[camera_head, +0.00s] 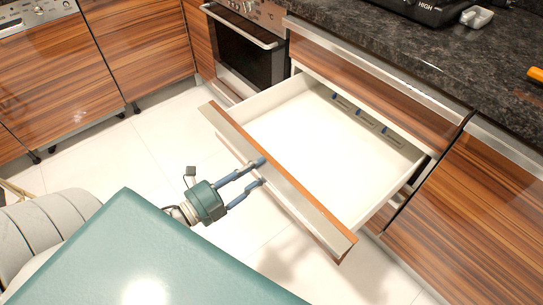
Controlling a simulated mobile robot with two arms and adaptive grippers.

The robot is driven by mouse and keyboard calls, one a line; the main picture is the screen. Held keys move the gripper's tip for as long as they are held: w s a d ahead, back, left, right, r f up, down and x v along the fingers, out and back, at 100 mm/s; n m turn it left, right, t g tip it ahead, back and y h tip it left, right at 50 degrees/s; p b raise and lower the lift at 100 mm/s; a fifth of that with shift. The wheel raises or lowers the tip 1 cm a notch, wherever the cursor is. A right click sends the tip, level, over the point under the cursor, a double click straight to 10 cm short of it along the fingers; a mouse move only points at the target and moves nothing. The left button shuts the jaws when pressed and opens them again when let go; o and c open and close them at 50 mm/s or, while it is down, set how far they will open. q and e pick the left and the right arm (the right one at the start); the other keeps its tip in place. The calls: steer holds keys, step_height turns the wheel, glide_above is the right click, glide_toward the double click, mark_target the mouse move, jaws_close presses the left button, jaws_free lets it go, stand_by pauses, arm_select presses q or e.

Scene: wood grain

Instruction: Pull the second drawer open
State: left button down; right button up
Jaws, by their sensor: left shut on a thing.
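The second drawer (330,150) stands pulled well out from the cabinet, below a closed top drawer (375,90). Its inside is white and looks empty apart from small dark marks on the back wall. Its wood-grain front has a pale metal strip (285,185) along it. My left gripper (262,171) is at the drawer's front, left of its middle, with blue-grey fingers shut on the front's handle strip. The fingertips are partly hidden at the edge. My right gripper is not in view.
A dark granite counter (440,60) runs above the drawers. An oven (245,50) with a bar handle stands left of the drawer. Wood-grain cabinets (60,80) line the back left. The white tiled floor (150,150) is clear.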

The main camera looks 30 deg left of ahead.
arm_select(q)
steer(key=shift+v, duration=1.5)
steer(key=shift+f, duration=0.2)
steer(key=c, duration=1.3)
jaws_free()
steer(key=shift+r, duration=0.1)
steer(key=shift+c, duration=0.2)
steer(key=v, duration=1.2)
steer(key=shift+w, duration=0.1)
